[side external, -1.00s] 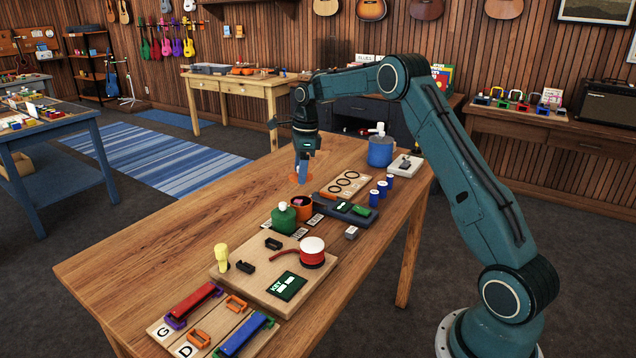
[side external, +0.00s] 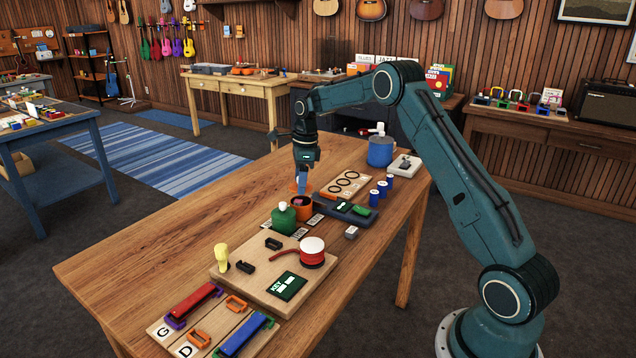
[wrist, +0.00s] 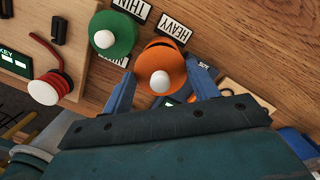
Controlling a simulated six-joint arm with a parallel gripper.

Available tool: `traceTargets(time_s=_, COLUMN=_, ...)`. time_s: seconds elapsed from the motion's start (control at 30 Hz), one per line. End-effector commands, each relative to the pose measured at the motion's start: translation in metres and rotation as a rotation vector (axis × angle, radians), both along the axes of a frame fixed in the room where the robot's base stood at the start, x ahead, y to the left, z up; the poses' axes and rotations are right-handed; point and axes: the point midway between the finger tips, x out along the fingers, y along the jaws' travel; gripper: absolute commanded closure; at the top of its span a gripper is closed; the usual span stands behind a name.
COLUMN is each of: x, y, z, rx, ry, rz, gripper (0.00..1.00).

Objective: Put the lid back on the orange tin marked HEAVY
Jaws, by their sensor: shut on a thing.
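My gripper (side external: 303,182) is shut on the orange lid (wrist: 153,65), which has a white knob (wrist: 160,82). The blue fingers (wrist: 122,98) sit either side of the lid in the wrist view. The orange tin (side external: 304,212) stands on the table just below the lid, partly hidden by it in the wrist view. A dark strip of its opening shows past the lid's edge, so the two look offset. Whether they touch I cannot tell. A HEAVY label (wrist: 174,28) lies beside the tin.
A green tin with a white-knobbed lid (side external: 284,217) stands close to the left of the orange tin, with a THIN label (wrist: 133,9) by it. A wooden board with a red spool (side external: 312,258) lies nearer. Blue spools (side external: 374,198) stand to the right. The table's left side is clear.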

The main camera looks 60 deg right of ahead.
Motion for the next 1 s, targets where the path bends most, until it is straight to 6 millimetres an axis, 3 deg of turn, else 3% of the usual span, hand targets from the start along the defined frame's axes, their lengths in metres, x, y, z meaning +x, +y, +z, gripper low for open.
traceTargets(time_s=0.5, x=0.0, y=0.0, z=-0.03, rx=0.0, ry=0.0, rz=-0.001, gripper=0.62)
traceTargets(time_s=1.0, x=0.0, y=0.0, z=-0.033, rx=0.001, ry=-0.001, rz=0.0, gripper=0.62)
